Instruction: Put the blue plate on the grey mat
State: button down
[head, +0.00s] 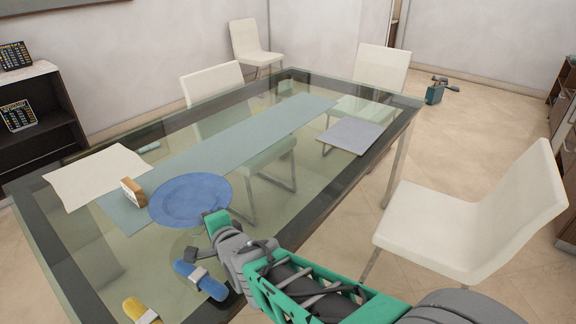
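The blue plate (188,199) is at the left middle of the glass table, its far part over the long grey-green runner. The grey mat (356,136) lies flat and bare near the table's far right edge. My gripper (203,239) is at the near right side of the plate. Its two fingers are spread apart with nothing seen between them. The upper finger overlaps the plate's near rim in the picture; I cannot tell whether it touches.
A small brown and white box (133,192) stands just left of the plate. A pale sheet (97,176) lies at the table's left. Blue (201,280) and yellow (141,311) objects lie near the front. White chairs (470,225) surround the table. The runner (250,140) looks clear toward the far end.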

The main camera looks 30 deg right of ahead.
aim_at(359, 134)
jog(key=k, duration=1.25)
jog(key=z, duration=0.6)
jog(key=i, duration=0.55)
jog(key=z, duration=0.85)
jog(key=i, duration=0.75)
jog(key=u, duration=0.6)
jog(key=i, duration=0.85)
jog(key=u, duration=0.8)
